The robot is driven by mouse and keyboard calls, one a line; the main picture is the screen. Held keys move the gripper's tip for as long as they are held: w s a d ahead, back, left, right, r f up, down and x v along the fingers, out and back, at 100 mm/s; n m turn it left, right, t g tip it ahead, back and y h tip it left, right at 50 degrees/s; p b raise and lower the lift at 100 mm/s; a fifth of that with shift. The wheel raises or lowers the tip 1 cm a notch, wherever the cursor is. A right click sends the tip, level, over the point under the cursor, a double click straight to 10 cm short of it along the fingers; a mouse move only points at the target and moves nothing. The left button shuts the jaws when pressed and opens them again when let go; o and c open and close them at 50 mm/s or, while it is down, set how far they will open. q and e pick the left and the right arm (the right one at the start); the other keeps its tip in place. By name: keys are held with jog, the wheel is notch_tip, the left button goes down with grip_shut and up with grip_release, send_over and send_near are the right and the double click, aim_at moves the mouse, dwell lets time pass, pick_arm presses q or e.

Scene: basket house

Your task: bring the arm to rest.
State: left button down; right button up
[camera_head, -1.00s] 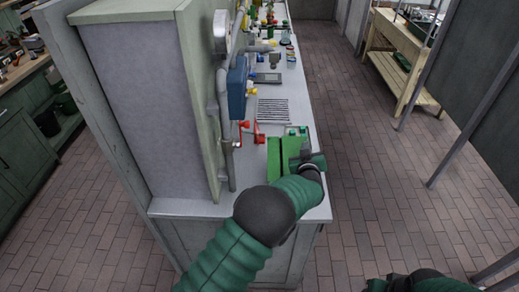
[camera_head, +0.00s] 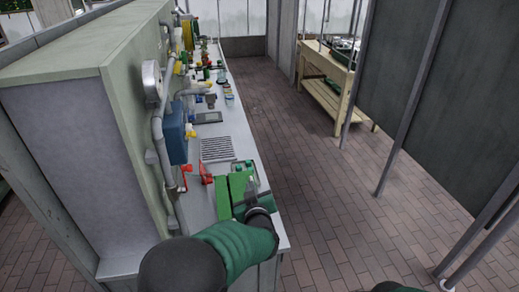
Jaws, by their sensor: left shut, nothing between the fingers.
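My left arm comes in from the bottom, with a green padded sleeve and a dark joint. My left gripper (camera_head: 256,194) is at the front end of the workbench, over or beside a green board (camera_head: 224,198). Its fingers are small and partly hidden by my wrist; they look shut with nothing held. I cannot tell whether it touches the board. Only a dark and green bit of my right arm shows at the bottom edge; its gripper is out of view.
The grey workbench (camera_head: 207,131) runs away from me, with a slotted grate (camera_head: 216,149), red valve handles (camera_head: 204,170) and a blue box (camera_head: 175,137) on a pipe. A wooden table (camera_head: 324,97) stands at the back right. The brick floor (camera_head: 320,180) between is clear.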

pick_arm(q)
jog(key=s+a+f+m+g+h, duration=0.1)
jog(key=s+a+f+m+g, duration=0.1)
jog(key=s, duration=0.8)
jog(key=s+a+f+m+g+h, duration=0.1)
jog(key=s+a+f+g, duration=0.4)
jog(key=s, duration=0.6)
jog(key=s+a+f+m+g+h, duration=0.1)
jog(key=s+a+f+m+g, duration=0.2)
jog(key=s, duration=0.8)
jog(key=shift+s+a+f+g, duration=0.25)
jog(key=shift+a+f+g, duration=0.25)
jog(key=shift+a+g, duration=0.6)
jog(key=shift+a, duration=0.15)
